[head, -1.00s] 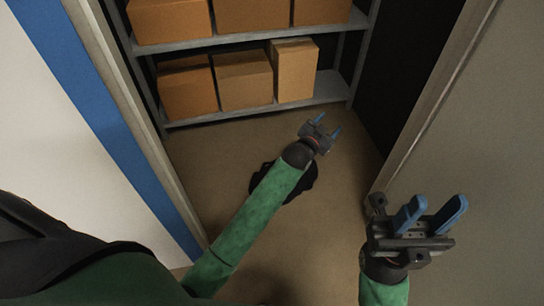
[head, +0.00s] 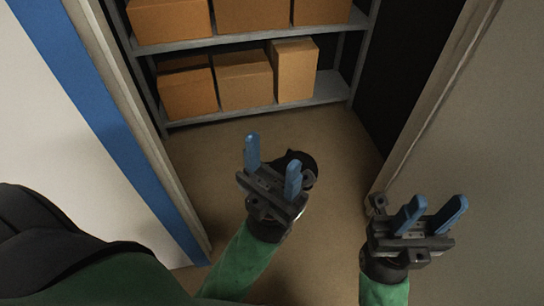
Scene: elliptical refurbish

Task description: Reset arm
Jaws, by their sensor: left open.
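My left gripper (head: 272,172) is in the middle of the head view, its two blue fingers apart and nothing between them. It is above the brown floor, in the doorway in front of the shelves. My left arm, in a green sleeve, comes up from the bottom. My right gripper (head: 430,214) is at the lower right, in front of the grey surface. Its two blue fingers are apart and it is empty.
A grey metal shelf unit (head: 240,37) with several cardboard boxes (head: 243,80) stands at the back. A white and blue wall (head: 110,130) is on the left and a grey panel (head: 480,130) on the right. Brown floor (head: 340,140) is open before the shelves.

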